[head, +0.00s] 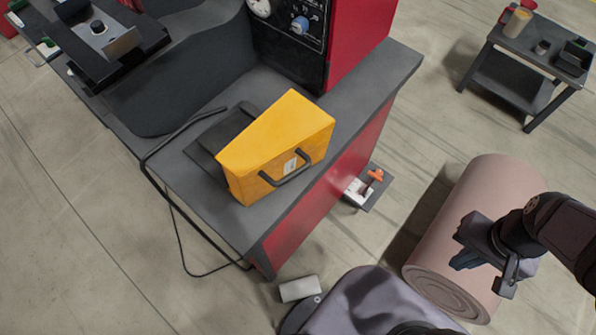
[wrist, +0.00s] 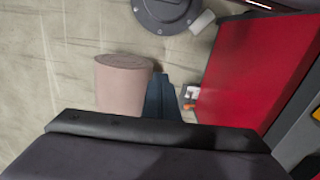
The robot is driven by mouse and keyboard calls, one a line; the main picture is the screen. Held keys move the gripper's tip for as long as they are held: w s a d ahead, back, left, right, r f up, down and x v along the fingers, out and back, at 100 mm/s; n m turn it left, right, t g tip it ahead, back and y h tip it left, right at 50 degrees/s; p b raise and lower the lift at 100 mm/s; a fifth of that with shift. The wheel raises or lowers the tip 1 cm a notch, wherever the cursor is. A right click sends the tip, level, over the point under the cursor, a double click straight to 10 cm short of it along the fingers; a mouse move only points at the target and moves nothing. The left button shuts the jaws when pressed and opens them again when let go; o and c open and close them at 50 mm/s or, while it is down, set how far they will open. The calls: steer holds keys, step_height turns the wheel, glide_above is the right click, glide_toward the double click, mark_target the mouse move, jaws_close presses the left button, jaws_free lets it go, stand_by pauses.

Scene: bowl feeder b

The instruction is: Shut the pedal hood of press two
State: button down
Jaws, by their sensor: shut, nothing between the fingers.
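The yellow wedge-shaped hood (head: 272,140) with a dark bar handle (head: 286,171) on its front sits on the grey bench top (head: 215,205) beside the red machine. A dark flat plate (head: 205,148) shows beside and under it. I cannot tell whether the hood is fully down; any pedal under it is hidden. My gripper (head: 467,258) is shut and empty, over the pink roll and well to the right of the hood. In the wrist view my gripper (wrist: 160,82) points toward the floor, and only a sliver of yellow (wrist: 300,100) shows at the right edge.
A small shelf with an orange-handled item (head: 375,175) juts from the red side panel (head: 320,195). A black cable (head: 178,240) hangs off the bench. A side table (head: 500,45) stands far right.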

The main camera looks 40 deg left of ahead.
steer(key=s+a+f+n+g+p, duration=0.1)
steer(key=s+a+f+g, duration=0.2)
steer(key=f, duration=0.3)
steer(key=s+a+f+g+p, duration=0.1)
steer(key=s+a+f+g, duration=0.15)
steer(key=f, duration=0.25)
steer(key=s+a+f+m+g+y, duration=0.1)
steer(key=a+f+m+g+y, duration=0.1)
steer(key=a+m+g, duration=0.55)
steer(key=w+a+r+m+y, duration=0.4)
steer(key=a+r+m+y, duration=0.15)
steer(key=a+r, duration=0.4)
step_height(320, 180, up, 10)
steer(key=a+m+g+y, duration=0.1)
steer(key=m+g, duration=0.3)
steer(key=m, duration=0.4)
steer(key=shift+w+a+f+m, duration=0.2)
steer(key=shift+w+m, duration=0.2)
steer(key=shift+w, duration=0.05)
steer(key=shift+s, duration=0.15)
